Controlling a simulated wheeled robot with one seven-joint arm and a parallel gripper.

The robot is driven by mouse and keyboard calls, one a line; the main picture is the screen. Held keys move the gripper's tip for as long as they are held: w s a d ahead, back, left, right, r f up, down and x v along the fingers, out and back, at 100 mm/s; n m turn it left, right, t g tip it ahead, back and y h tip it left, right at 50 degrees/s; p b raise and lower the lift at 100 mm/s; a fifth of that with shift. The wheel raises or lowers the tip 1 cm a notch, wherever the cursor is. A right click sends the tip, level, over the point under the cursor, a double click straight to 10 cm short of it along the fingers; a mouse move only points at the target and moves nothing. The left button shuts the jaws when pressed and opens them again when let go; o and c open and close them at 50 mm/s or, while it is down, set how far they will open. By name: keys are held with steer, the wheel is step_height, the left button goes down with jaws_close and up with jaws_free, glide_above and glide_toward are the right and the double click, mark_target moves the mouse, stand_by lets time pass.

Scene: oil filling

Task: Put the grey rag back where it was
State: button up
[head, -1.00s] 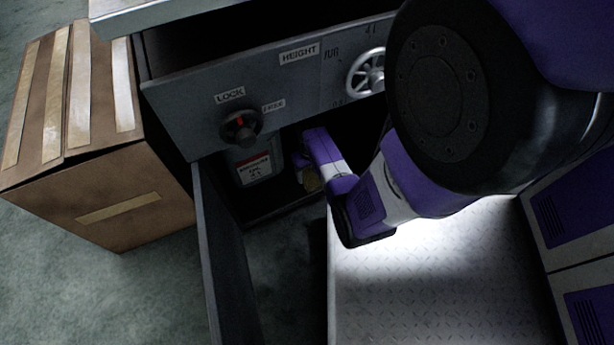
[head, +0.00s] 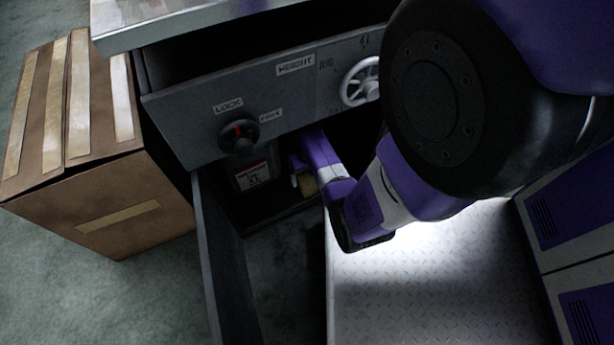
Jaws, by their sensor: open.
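My gripper (head: 299,179) is at the end of my purple and white arm, reaching into the dark lower compartment under the drawer front. It is open, but small and partly hidden in shadow. A small yellowish thing (head: 308,187) shows right beside it; I cannot tell what it is or whether it touches the gripper. I cannot make out the grey rag anywhere in view.
A grey canister (head: 252,175) with a red and white label stands in the compartment, left of my gripper. The drawer front (head: 200,119) with a knob and handwheel overhangs it. An open door (head: 222,265) and a cardboard box (head: 95,185) are at left.

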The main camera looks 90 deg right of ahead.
mark_target(307, 181)
step_height(307, 181, up, 6)
steer(key=p, duration=0.3)
steer(key=shift+f, duration=0.25)
steer(key=w+a+r+n+t+h, duration=0.2)
steer(key=w+a+r+n+t, duration=0.1)
steer(key=a, duration=0.7)
steer(key=w+a+r+n+t+h, duration=0.2)
steer(key=w+a+r+n, duration=0.1)
steer(key=a, duration=0.7)
steer(key=s+a+r+n+t+y, duration=0.1)
steer(key=a+r, duration=0.4)
steer(key=r, duration=0.5)
steer(key=a+r+n+t+y, duration=0.1)
steer(key=a+r+n+t, duration=0.2)
steer(key=r, duration=0.8)
steer(key=s+a+r+n+t+y, duration=0.1)
steer(key=a+r+n+t+y, duration=0.1)
steer(key=a+r+t, duration=0.4)
step_height(307, 181, up, 4)
steer(key=a, duration=0.2)
steer(key=shift+s+a+r+n, duration=0.25)
steer(key=shift+s+a+n, duration=0.05)
steer(key=shift+s, duration=0.05)
